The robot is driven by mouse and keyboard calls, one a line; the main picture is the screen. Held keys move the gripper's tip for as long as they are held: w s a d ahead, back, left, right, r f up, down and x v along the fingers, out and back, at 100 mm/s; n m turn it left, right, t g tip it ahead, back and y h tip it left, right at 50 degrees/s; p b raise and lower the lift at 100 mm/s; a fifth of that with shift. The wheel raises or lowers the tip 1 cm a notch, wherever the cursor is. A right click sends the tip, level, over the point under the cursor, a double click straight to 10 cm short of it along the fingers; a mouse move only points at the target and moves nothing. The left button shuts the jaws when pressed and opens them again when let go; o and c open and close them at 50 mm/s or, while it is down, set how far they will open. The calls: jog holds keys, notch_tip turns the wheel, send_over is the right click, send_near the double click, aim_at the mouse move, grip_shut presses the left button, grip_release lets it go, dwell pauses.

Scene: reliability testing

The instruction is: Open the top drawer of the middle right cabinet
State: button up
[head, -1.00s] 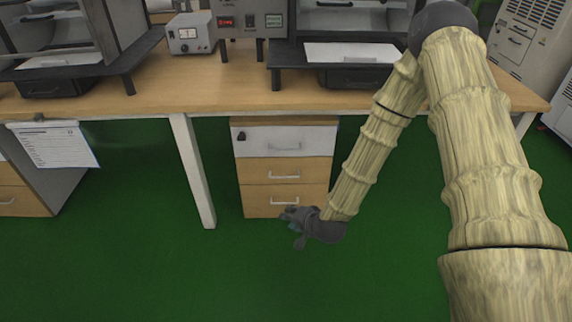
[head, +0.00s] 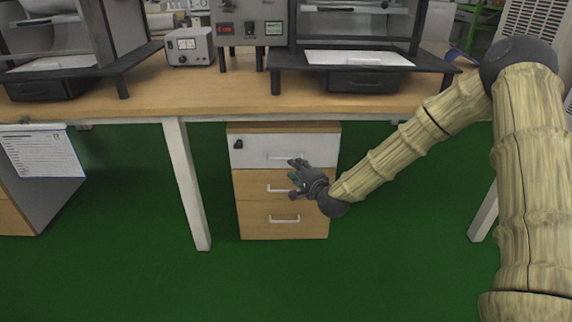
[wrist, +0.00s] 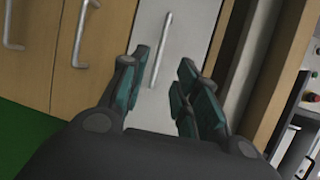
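The cabinet under the bench has a white top drawer (head: 315,147) with a dark lock at its left and two wood-coloured drawers below. All three look shut. The white drawer's handle (head: 280,156) is partly covered by my gripper (head: 295,178), which is in front of the cabinet, just below that handle. In the wrist view the picture is tilted, and the white drawer front (wrist: 187,30) faces the camera. Its handle (wrist: 160,50) shows between the two open fingertips (wrist: 163,64). The fingers hold nothing; whether they touch the handle cannot be told.
A white table leg (head: 187,185) stands left of the cabinet, and the wooden bench top (head: 210,95) overhangs it. Equipment stands on the bench. Another cabinet (head: 50,190) with a hanging paper is at the left. The green floor (head: 120,270) in front is clear.

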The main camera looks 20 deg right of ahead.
jog(key=b+x, duration=0.2)
jog(key=x, duration=0.7)
jog(key=shift+b, duration=0.3)
jog(key=shift+f, duration=0.1)
grip_shut()
